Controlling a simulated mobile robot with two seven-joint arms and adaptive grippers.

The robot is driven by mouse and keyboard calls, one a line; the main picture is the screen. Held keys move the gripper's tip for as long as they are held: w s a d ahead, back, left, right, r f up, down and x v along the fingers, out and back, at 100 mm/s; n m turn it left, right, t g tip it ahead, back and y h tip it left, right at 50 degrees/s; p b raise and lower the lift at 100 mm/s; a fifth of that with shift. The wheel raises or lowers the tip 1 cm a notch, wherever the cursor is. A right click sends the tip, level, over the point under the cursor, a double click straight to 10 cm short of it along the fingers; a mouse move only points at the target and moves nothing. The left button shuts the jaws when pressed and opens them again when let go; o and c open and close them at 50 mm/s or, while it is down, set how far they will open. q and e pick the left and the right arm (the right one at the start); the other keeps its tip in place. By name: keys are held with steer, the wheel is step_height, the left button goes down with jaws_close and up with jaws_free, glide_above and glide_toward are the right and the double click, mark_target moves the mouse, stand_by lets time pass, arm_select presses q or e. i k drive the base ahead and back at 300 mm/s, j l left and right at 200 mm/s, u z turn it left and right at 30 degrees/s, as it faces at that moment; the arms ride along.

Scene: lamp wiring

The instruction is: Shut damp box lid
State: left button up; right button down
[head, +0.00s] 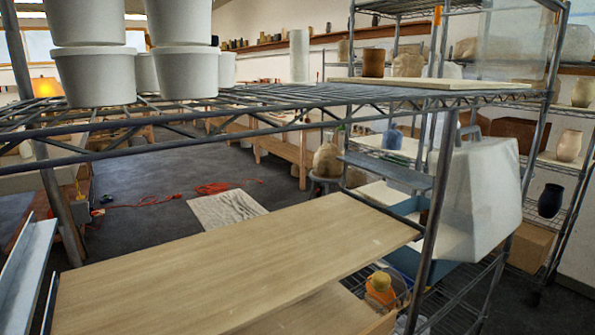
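A whitish translucent plastic cover (482,199), which looks like the damp box lid, stands steeply tilted at the right, behind a shelf post. A grey handle-like piece shows at its top. A blue box (407,262), probably the damp box, sits below and to the left of the cover; the post and a wooden board hide much of it. The cover appears raised off the box, but I cannot tell how the two join. Neither of my grippers is in view.
A wire shelf (250,101) with white tubs (96,76) crosses the foreground. Wide wooden boards (230,262) lie below it. Metal posts (432,225) stand before the box. An orange cord (212,188) lies on open grey floor at the left.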

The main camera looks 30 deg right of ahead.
mark_target(481, 243)
steer(key=l+z, duration=0.3)
steer(key=l, duration=0.2)
steer(key=i+l+z, duration=0.25)
steer(key=l, duration=0.2)
steer(key=l+z, duration=0.15)
steer(key=z, duration=0.2)
steer(key=l+z, duration=0.15)
steer(key=z, duration=0.15)
steer(key=l+z, duration=0.1)
steer(key=z, duration=0.25)
steer(key=i, duration=0.05)
